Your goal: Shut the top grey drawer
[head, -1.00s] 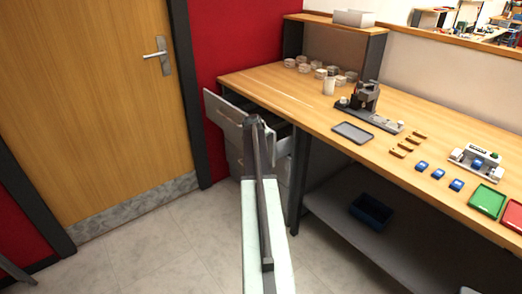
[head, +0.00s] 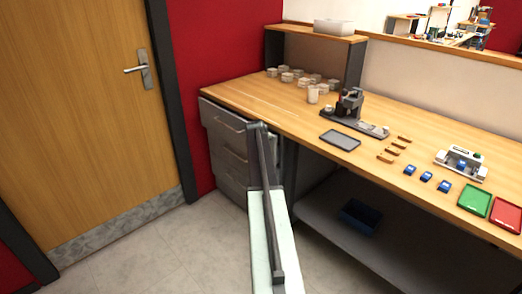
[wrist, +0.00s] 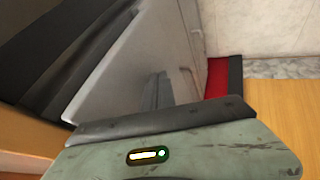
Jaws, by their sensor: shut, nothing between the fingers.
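The top grey drawer (head: 222,118) is in the unit under the left end of the workbench in the head view. Its front looks flush with the drawers below, and no open interior shows. My arm hides its right end. In the wrist view, a pale grey front (wrist: 115,85) fills the area ahead of my gripper (wrist: 158,92). My gripper's fingers are together and empty, at or very near that front; I cannot tell whether they touch it.
Lower grey drawers (head: 229,165) sit beneath. The workbench (head: 260,95) holds cups, a dark machine (head: 350,104), a grey tray (head: 340,140) and small parts. A blue bin (head: 360,216) stands on the lower shelf. A wooden door (head: 80,110) is at left; floor before it is clear.

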